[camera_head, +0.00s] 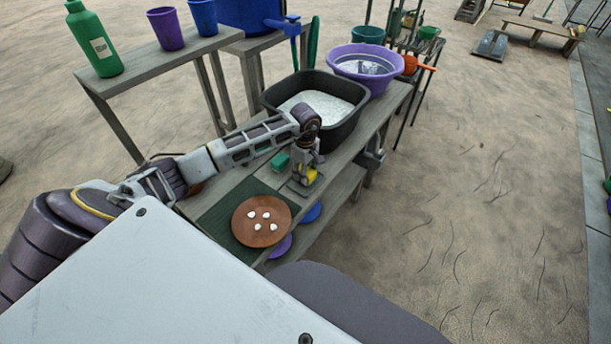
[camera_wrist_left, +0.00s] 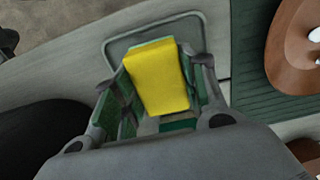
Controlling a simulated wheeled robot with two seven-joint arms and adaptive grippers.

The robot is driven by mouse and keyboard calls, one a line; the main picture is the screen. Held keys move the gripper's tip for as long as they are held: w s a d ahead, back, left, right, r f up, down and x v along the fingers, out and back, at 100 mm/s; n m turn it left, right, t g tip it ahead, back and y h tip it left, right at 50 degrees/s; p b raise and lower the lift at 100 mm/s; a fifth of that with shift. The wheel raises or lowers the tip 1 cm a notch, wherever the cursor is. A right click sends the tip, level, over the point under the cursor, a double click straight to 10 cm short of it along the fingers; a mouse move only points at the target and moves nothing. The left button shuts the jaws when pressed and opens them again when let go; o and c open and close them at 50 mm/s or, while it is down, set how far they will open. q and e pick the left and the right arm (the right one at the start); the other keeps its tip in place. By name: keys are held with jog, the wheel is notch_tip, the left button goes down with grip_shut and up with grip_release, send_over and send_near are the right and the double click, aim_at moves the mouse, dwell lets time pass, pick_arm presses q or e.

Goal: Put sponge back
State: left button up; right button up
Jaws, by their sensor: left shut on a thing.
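The yellow sponge (camera_head: 312,175) is held between the fingers of my left gripper (camera_head: 305,168), over the wooden bench. In the left wrist view the sponge (camera_wrist_left: 157,77) fills the gap between the two fingers (camera_wrist_left: 157,88). My left gripper is shut on it. A shallow grey square tray (camera_wrist_left: 150,27) lies just beneath the sponge in that view; its near part is hidden by the gripper. I cannot tell whether the sponge touches the tray. My right gripper is not in view.
A green block (camera_head: 280,161) sits left of the gripper. A brown plate (camera_head: 240,222) with several white pieces lies on a dark green mat (camera_head: 214,222). A black basin (camera_head: 341,127) of water and a purple tub (camera_head: 388,62) stand farther along the bench.

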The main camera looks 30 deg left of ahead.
pick_arm(q)
jog(key=shift+f, duration=0.95)
jog(key=shift+f, duration=0.1)
jog(key=o, duration=1)
jog(key=shift+r, duration=6.1)
